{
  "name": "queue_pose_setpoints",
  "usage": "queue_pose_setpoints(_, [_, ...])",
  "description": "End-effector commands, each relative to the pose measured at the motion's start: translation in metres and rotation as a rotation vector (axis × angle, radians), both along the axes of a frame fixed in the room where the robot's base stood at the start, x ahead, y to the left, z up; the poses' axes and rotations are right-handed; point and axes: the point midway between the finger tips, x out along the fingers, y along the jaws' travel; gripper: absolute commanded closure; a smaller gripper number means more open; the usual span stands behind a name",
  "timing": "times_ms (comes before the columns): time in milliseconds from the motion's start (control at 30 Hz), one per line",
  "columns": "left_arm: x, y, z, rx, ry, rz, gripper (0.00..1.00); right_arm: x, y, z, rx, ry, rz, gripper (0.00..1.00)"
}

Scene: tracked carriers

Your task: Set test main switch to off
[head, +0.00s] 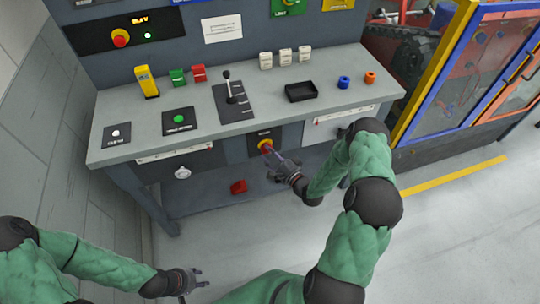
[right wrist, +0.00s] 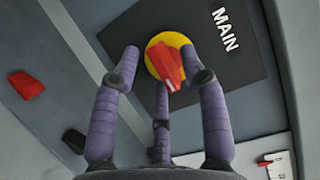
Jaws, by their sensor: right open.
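The main switch (head: 264,142) is a red handle on a yellow disc, set in a dark plate on the bench front below the worktop. In the right wrist view the red handle (right wrist: 168,66) is tilted, its top leaning left, beside the word MAIN. My right gripper (head: 277,161) is open in front of it. Its purple fingers (right wrist: 160,66) are spread around the handle; I cannot tell whether they touch it. My left gripper (head: 197,280) looks open and empty, low at the left, far from the switch.
The worktop (head: 190,146) overhangs the switch and carries a lever (head: 230,87), a green button (head: 179,119) and a black tray (head: 301,92). A red object (head: 238,187) is below the switch. A blue and yellow framed enclosure (head: 430,75) stands right. The floor in front is clear.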

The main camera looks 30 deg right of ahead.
Motion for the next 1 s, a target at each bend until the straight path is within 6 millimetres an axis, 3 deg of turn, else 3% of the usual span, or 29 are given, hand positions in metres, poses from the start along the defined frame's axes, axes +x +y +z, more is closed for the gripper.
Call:
queue_pose_setpoints(267, [0.0000, 0.0000, 0.0000, 0.000, 0.000, 0.000, 0.60, 0.0012, 0.0002, 0.0003, 0.000, 0.000, 0.000, 0.56])
queue_pose_setpoints(400, [0.0000, 0.0000, 0.0000, 0.000, 0.000, 0.000, 0.60, 0.0011, 0.0003, 0.0003, 0.000, 0.000, 0.000, 0.96])
queue_pose_setpoints(433, [0.0000, 0.0000, 0.0000, 0.000, 0.000, 0.000, 0.60, 0.0011, 0.0003, 0.0003, 0.000, 0.000, 0.000, 1.00])
queue_pose_setpoints(1000, [0.0000, 0.0000, 0.0089, 0.000, 0.000, 0.000, 0.60, 0.0008, -0.0004, 0.0029, -0.116, 0.028, -0.001, 1.00])
